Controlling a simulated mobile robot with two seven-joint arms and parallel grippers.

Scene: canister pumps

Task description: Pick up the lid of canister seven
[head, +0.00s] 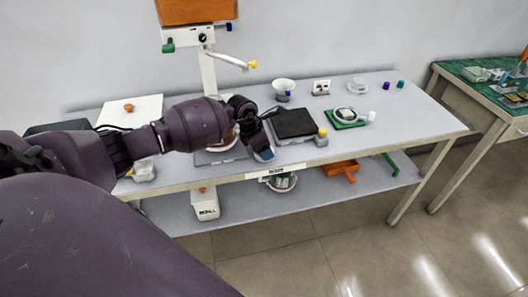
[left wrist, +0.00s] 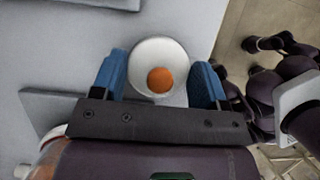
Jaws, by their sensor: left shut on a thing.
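A round white lid with an orange knob (left wrist: 160,79) is between the two blue fingers of my left gripper (left wrist: 157,70) in the left wrist view. The gripper is shut on it. In the head view my left arm reaches in from the left, and its gripper (head: 264,145) is over the front of the grey table (head: 400,122). The lid cannot be made out there. A canister under it is not clearly visible, and I cannot read a number seven. My right gripper is not in view.
A black square plate (head: 294,123) lies just right of the gripper. A green pad (head: 345,124) with a round dish, a white bowl (head: 284,87) and a stand with a white arm (head: 207,70) are farther off. A lower shelf (head: 320,196) holds several things. The table's right end is mostly clear.

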